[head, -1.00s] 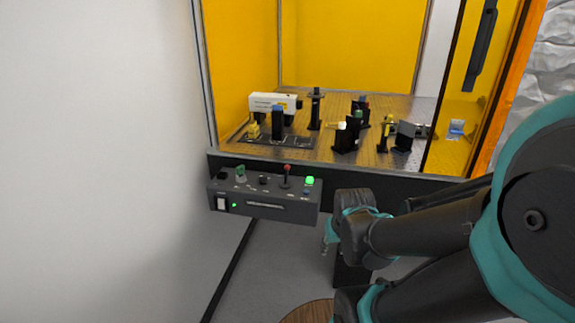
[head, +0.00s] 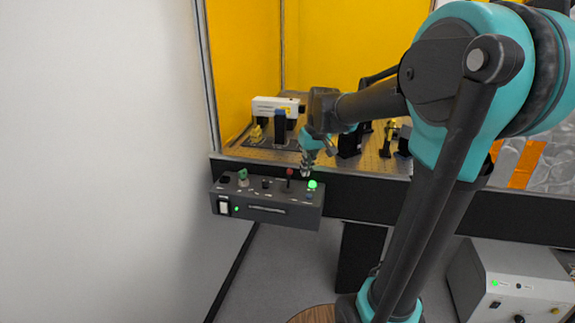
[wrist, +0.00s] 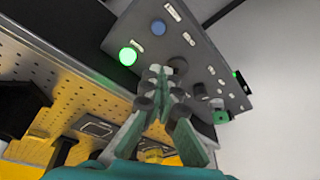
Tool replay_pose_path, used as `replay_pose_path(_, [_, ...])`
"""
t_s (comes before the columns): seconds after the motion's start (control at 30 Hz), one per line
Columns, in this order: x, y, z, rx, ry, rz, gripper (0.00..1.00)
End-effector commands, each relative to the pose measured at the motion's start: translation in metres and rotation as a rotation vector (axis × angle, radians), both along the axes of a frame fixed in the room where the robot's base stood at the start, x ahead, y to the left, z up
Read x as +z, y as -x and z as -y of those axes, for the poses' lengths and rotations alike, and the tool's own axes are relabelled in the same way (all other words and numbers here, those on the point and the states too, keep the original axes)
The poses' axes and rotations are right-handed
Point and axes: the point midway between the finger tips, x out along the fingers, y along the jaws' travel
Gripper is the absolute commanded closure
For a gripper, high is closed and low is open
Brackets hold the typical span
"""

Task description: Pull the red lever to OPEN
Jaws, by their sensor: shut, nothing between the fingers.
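The red lever (head: 289,173) is a small red knob on a dark stem. It stands upright on top of the dark grey control box (head: 262,209) at the table's front edge. My gripper (head: 306,173) is shut and empty, pointing down just right of the lever and close to the green lit button (head: 312,184). I cannot tell whether it touches the lever. In the wrist view my gripper (wrist: 167,85) is in front of the panel, and I cannot make out the red knob there. The lever's label is too small to read.
The box also carries a green knob (head: 243,176), a black knob (head: 266,183) and a white switch (head: 223,208). Behind it, the optical table (head: 240,151) holds several mounts and a white instrument (head: 275,104). Yellow panels and a white wall (head: 90,160) bound the left side.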

Motion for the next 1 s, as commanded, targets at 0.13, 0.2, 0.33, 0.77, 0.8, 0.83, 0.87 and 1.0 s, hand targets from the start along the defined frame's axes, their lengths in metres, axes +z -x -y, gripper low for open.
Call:
replay_pose_path(0.13, [0.038, -0.041, -0.020, 0.072, -0.009, -0.022, 1.00])
replay_pose_path(0.2, [0.050, -0.053, -0.027, 0.096, -0.014, -0.028, 1.00])
replay_pose_path(0.33, [0.064, -0.065, -0.034, 0.123, -0.017, -0.037, 1.00])
replay_pose_path(0.77, [0.067, -0.069, -0.037, 0.132, -0.019, -0.039, 1.00])
replay_pose_path(0.8, [0.066, -0.069, -0.037, 0.132, -0.019, -0.039, 1.00])
replay_pose_path(0.83, [0.065, -0.070, -0.037, 0.132, -0.019, -0.039, 1.00])
replay_pose_path(0.87, [0.063, -0.070, -0.037, 0.132, -0.019, -0.039, 1.00])
replay_pose_path(1.0, [0.046, -0.073, -0.040, 0.132, -0.019, -0.039, 1.00])
